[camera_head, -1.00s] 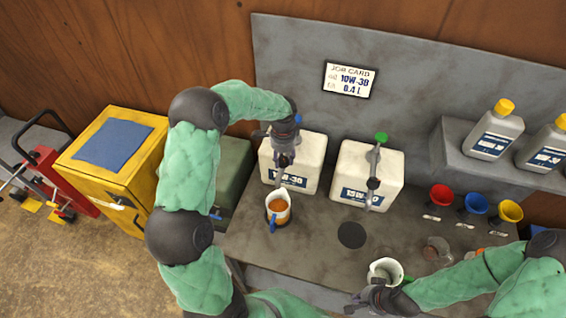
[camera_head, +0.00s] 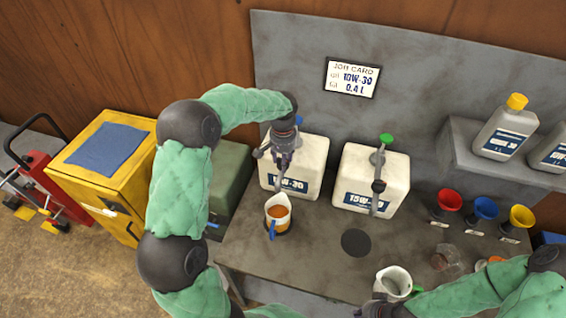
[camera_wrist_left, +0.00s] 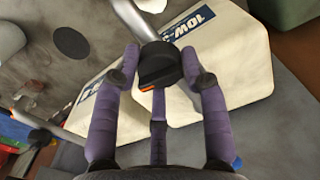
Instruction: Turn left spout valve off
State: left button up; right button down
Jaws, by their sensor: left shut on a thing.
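The left white oil container (camera_head: 309,155), with a 10W-30 label, stands at the back of the bench. My left gripper (camera_head: 284,165) is at its spout, in front of the container. In the left wrist view its purple fingers are around the black valve knob (camera_wrist_left: 158,64), which has a small orange mark, on the grey spout pipe (camera_wrist_left: 128,18). A measuring jug (camera_head: 278,211) with a blue handle and amber liquid stands below the spout. My right gripper (camera_head: 372,304) is beside a pale empty-looking jug (camera_head: 396,280) near the front edge; its fingers are unclear.
A second container (camera_head: 373,185), labelled 15W, has a green-topped spout. Red, blue and yellow funnels (camera_head: 486,208) stand at the right. Oil bottles (camera_head: 503,130) are on the shelf. A job card (camera_head: 352,77) reads 10W-30, 0.4 L. The bench around the dark disc (camera_head: 355,242) is clear.

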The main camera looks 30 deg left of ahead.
pick_arm(q)
jog(key=shift+n, duration=0.7)
jog(key=shift+b, duration=0.35)
jog(key=o, duration=1.2)
jog(key=shift+c, duration=0.2)
notch_tip(320, 180, up, 12)
